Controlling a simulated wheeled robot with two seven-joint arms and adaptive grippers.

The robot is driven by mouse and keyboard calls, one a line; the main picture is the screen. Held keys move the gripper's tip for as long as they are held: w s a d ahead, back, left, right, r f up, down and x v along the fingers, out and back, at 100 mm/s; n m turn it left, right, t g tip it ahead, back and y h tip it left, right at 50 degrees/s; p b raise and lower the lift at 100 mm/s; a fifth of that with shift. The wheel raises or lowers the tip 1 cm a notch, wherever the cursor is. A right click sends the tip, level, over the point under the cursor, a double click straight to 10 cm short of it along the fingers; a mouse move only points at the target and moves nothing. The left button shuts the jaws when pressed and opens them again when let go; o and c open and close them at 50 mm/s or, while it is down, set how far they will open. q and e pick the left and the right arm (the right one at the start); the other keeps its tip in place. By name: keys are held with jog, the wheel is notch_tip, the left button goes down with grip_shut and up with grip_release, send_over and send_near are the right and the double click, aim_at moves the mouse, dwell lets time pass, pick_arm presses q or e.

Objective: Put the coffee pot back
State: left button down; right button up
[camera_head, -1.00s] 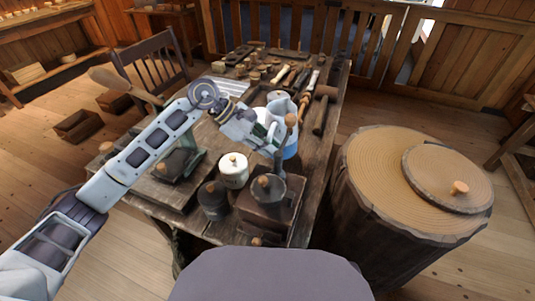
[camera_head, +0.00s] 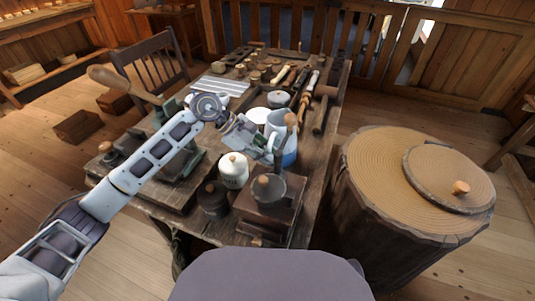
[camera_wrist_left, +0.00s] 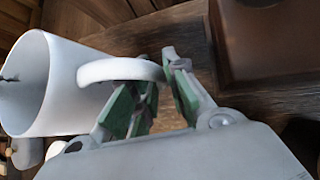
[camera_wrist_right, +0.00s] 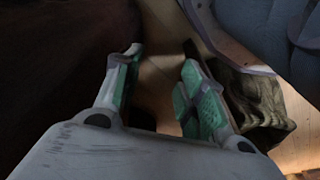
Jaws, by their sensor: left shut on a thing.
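The coffee pot (camera_head: 287,157) is a tall white vessel with a blue lower part, at the right edge of the cluttered table. In the left wrist view its open white body (camera_wrist_left: 65,85) fills the left side, with the loop handle (camera_wrist_left: 120,70) reaching between the finger pads. My left gripper (camera_head: 268,146) is shut on this handle, and its green pads (camera_wrist_left: 160,88) show on both sides. The pot looks upright in the head view; whether its base touches the table cannot be told. My right gripper (camera_wrist_right: 160,65) is open and empty.
A white lidded jar (camera_head: 233,171), a dark lidded pot (camera_head: 212,199) and a wooden grinder box (camera_head: 262,215) stand in front. Tools and a mallet (camera_head: 321,112) lie behind. A large round stump (camera_head: 365,185) stands to the right.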

pick_arm(q)
jog(key=c, duration=1.8)
grip_release()
jog(key=o, duration=0.4)
pick_arm(e)
jog(key=shift+w+r, duration=0.15)
jog(key=shift+r, duration=0.15)
pick_arm(q)
jog(key=v, duration=0.7)
jog(key=shift+s+a+r+p, duration=0.1)
jog(key=shift+a+r+p, duration=0.1)
jog(key=shift+r+p, duration=0.15)
pick_arm(e)
jog(key=f, duration=0.2)
jog(key=shift+d+f, duration=0.25)
jog(key=shift+f, duration=0.05)
jog(key=shift+w+r, duration=0.1)
jog(key=shift+r, duration=0.05)
